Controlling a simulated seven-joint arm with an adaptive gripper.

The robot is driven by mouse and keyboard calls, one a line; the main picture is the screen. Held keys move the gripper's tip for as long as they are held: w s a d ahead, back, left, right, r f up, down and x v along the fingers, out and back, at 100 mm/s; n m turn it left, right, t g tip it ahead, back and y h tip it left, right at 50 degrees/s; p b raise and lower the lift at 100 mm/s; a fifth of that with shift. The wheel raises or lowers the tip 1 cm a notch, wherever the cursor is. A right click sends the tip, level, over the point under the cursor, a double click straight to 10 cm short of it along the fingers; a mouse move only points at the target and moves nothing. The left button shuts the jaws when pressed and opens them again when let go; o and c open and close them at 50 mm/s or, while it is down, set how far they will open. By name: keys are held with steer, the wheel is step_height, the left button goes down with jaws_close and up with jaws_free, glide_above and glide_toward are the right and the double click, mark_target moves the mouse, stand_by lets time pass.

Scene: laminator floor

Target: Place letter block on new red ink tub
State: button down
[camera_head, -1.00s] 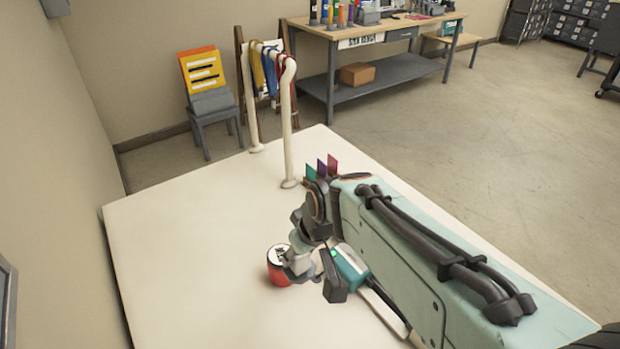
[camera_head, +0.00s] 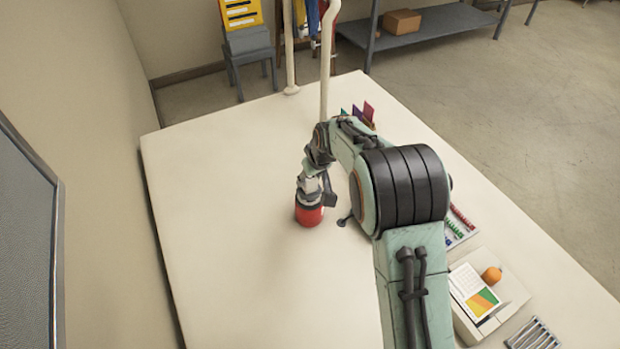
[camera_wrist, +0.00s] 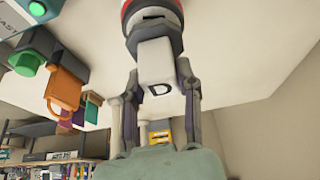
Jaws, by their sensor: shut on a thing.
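The letter block (camera_wrist: 156,90) is white with a dark D and sits between the two fingers of my gripper (camera_wrist: 157,68), which is shut on it. The red ink tub (camera_head: 309,215) stands upright on the white table (camera_head: 230,270). My gripper is right above the tub and hides most of its top in the head view. In the wrist view, part of the tub's red rim and pale top with a dark mark (camera_wrist: 152,16) shows just beyond the block. I cannot tell whether block and tub touch.
A white post (camera_head: 326,60) stands behind my gripper, with coloured cards (camera_head: 366,112) to its right. To the right are a tray of coloured pieces (camera_head: 459,224), an orange item (camera_head: 491,274) on a pale box, and a metal rack (camera_head: 534,334). The table's left and front are clear.

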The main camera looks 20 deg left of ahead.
steer(key=shift+f, duration=0.6)
steer(key=shift+f, duration=0.1)
steer(key=c, duration=0.8)
jaws_free()
steer(key=v, duration=1.2)
